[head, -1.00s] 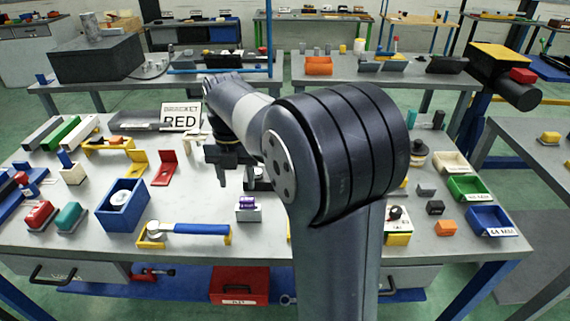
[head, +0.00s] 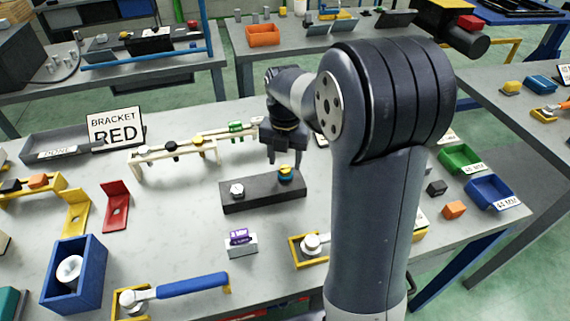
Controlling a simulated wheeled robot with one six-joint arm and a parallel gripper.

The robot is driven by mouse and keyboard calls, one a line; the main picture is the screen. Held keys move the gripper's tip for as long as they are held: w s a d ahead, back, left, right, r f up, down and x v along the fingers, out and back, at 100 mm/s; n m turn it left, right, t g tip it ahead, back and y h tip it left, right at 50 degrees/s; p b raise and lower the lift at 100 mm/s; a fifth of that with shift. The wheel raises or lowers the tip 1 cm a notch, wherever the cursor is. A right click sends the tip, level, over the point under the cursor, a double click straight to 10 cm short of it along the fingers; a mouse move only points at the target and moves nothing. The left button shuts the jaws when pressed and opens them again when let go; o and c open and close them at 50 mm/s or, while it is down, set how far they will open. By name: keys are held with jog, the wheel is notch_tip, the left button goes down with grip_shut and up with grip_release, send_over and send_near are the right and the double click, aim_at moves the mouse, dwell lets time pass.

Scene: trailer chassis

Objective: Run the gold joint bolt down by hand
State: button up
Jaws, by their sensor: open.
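A dark block (head: 262,196) lies on the near table. A small gold-topped piece with a teal band (head: 286,172), which looks like the gold joint bolt, stands upright at the block's right end. A silver bolt head (head: 237,190) sits at its left end. My gripper (head: 284,160) points down just above the gold-topped piece, fingers apart. I cannot tell whether the fingertips touch it or how deep it sits.
A cream rack (head: 150,158) with black and gold knobs stands behind the block. The "BRACKET RED" sign (head: 115,128) stands at left. Bare tabletop surrounds the block.

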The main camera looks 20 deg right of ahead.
aim_at(285, 170)
jog(key=shift+f, duration=1.35)
jog(key=shift+c, duration=0.3)
jog(key=c, duration=0.9)
